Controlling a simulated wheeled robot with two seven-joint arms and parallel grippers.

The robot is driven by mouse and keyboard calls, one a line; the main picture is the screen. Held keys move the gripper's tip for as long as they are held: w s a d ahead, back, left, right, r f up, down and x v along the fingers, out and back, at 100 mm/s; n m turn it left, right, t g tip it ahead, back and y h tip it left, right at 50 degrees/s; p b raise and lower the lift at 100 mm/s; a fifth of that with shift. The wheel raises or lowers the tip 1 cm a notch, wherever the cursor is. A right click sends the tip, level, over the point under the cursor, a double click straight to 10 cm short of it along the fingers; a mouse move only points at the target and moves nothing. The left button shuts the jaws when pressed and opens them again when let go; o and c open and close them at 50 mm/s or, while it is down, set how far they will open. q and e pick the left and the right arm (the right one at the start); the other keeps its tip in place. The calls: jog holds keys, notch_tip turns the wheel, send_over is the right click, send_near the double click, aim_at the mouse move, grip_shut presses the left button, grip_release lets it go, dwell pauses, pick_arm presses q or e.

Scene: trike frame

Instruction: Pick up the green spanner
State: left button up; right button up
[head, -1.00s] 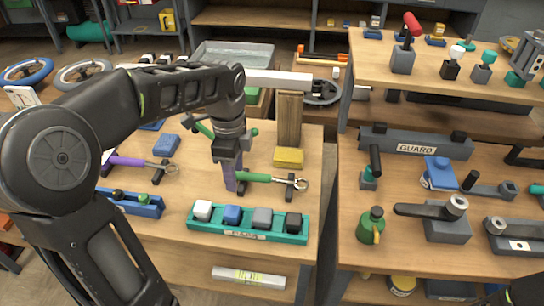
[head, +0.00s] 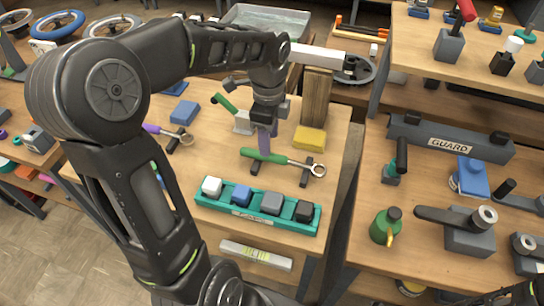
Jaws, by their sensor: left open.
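The green spanner (head: 282,160) lies across dark rests on the wooden bench, with its green handle to the left and its metal ring end to the right. My left gripper (head: 265,151) points down over the handle with its jaws open. Its fingers are at the handle, partly hiding it; I cannot tell whether they touch it. The spanner still sits on its rests. My right gripper is not in view.
A purple-handled spanner (head: 168,133) lies to the left. A teal tray (head: 258,217) with caps stands in front. A yellow block (head: 309,138) and a wooden post (head: 316,95) are behind right. A guard bar (head: 450,141) is on the right bench.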

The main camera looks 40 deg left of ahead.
aim_at(283, 161)
pick_arm(q)
jog(key=shift+f, duration=0.2)
notch_tip(283, 161, down, 5)
jog(key=shift+s+a+f, duration=0.1)
jog(key=shift+a, duration=0.05)
dwell(0.3)
jog(key=shift+c, duration=0.3)
grip_shut()
dwell(0.5)
dwell(0.9)
